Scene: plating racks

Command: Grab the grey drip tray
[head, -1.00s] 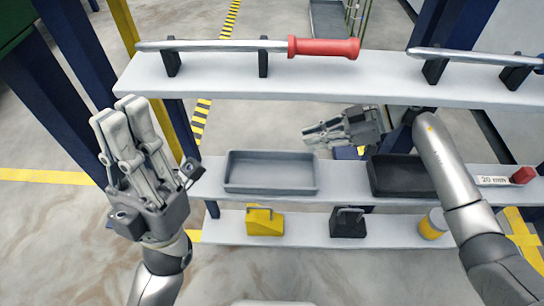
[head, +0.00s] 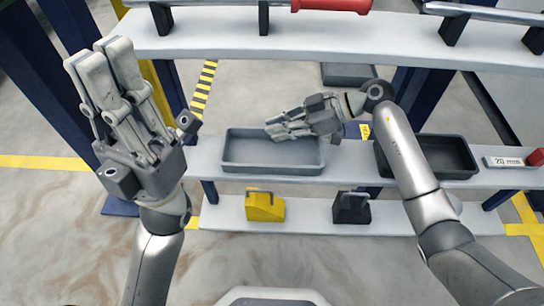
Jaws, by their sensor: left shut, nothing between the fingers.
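The grey drip tray (head: 245,166) sits on the middle shelf, left of centre, and looks empty. My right gripper (head: 274,127) reaches in from the right, with its fingertips over the tray's right half and back rim. It hides part of the tray there. I cannot tell whether its fingers touch the tray or how far apart they are. My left gripper (head: 98,52) is raised at the left, fingers pointing up, shut and empty, away from the tray.
A black tray (head: 455,158) is on the same shelf, partly behind my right arm. A 20 mm label (head: 503,162) is further right. The upper shelf (head: 330,40) holds a red-handled tool (head: 335,5). The lower shelf holds a yellow block (head: 264,206) and a black block (head: 351,208).

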